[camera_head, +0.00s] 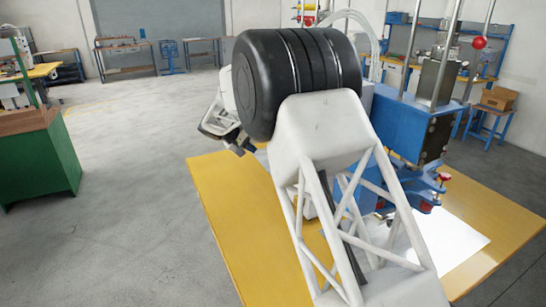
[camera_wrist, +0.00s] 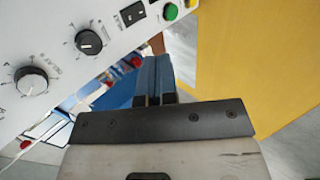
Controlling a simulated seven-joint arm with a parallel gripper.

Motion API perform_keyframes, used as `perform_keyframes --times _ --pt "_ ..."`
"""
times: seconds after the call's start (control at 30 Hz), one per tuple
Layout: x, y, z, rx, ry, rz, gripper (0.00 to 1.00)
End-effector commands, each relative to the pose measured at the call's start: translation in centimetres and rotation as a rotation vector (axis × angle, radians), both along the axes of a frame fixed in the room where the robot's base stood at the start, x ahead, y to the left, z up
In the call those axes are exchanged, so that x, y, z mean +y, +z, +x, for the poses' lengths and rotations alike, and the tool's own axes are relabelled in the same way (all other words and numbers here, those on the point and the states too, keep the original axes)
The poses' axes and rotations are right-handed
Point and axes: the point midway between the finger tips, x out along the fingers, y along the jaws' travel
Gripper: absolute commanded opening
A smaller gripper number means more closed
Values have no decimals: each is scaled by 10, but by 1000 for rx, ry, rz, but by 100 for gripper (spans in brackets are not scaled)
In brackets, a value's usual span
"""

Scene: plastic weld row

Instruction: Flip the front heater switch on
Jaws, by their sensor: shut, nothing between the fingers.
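A white control panel (camera_wrist: 60,28) crosses the upper left of the wrist view, tilted. On it are a black rocker switch (camera_wrist: 132,13), a black knob (camera_wrist: 89,41), a silver-grey knob (camera_wrist: 31,83) and a green button (camera_wrist: 171,11). The labels are too small to read, so I cannot tell which heater the switch serves or its position. My gripper (camera_wrist: 153,64) is shut and empty, its blue-grey fingers below the rocker switch in the picture, apparently apart from it.
A blue machine (camera_head: 399,122) with upright metal rods stands on a yellow table (camera_head: 222,205), right of my arm. A white sheet (camera_head: 455,243) lies on the table. The table's left part is clear. A green cabinet (camera_head: 40,165) stands at far left, with open floor between.

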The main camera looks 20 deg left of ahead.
Motion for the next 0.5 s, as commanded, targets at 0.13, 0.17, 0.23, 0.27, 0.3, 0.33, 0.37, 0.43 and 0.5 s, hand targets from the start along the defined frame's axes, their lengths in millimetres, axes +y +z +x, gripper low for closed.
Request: perform_keyframes --times 0.13,0.17,0.23,0.27,0.3,0.33,0.37,0.43,0.5 --pt "-1 -1 0 1 0 -1 0" --pt "-1 -2 1 1 0 -1 0" --pt "-2 -3 2 1 0 -1 0" --pt "-3 -4 2 1 0 -1 0" --pt "-4 -6 4 1 -1 -1 0" --pt "-5 -7 5 1 -1 -1 0" --pt "-6 -9 6 1 -1 -1 0" --pt "-10 -13 9 1 -1 -3 0" --pt "-14 -19 13 1 -1 -1 0"
